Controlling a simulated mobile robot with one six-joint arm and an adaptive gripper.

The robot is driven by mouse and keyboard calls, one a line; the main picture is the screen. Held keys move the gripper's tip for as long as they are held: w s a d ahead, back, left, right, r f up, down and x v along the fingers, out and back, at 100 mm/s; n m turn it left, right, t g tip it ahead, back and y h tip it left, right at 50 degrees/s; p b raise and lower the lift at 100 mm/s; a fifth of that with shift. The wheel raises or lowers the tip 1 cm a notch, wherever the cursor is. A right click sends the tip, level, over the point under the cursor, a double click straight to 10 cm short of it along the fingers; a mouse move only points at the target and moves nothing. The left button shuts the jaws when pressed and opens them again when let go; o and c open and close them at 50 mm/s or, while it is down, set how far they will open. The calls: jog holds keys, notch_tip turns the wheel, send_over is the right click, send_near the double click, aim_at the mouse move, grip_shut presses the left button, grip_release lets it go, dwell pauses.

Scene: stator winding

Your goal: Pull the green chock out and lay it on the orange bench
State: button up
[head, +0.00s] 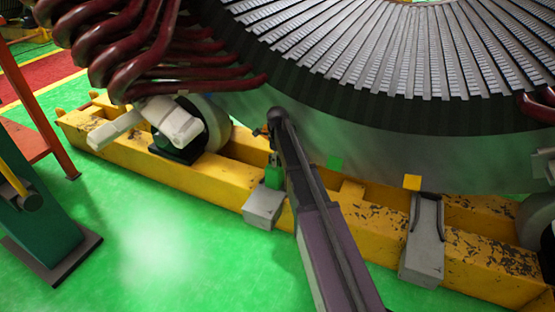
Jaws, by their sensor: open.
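A small green block (274,177) shows at the top of a grey block on the yellow base frame, just left of my arm. My arm rises from the bottom centre and ends in a dark rounded joint in front of the stator (365,150). My gripper's fingers are not distinguishable; the arm hides what lies behind it. Part of the orange bench (28,140) shows at the left edge.
The yellow base frame (225,185) runs under the stator. A roller (212,125) with a pale drive unit is left of my arm. Dark red coils hang above. Green floor (150,245) is clear at front left.

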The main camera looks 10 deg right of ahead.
grip_shut()
jog(key=shift+s, duration=0.1)
dwell(0.3)
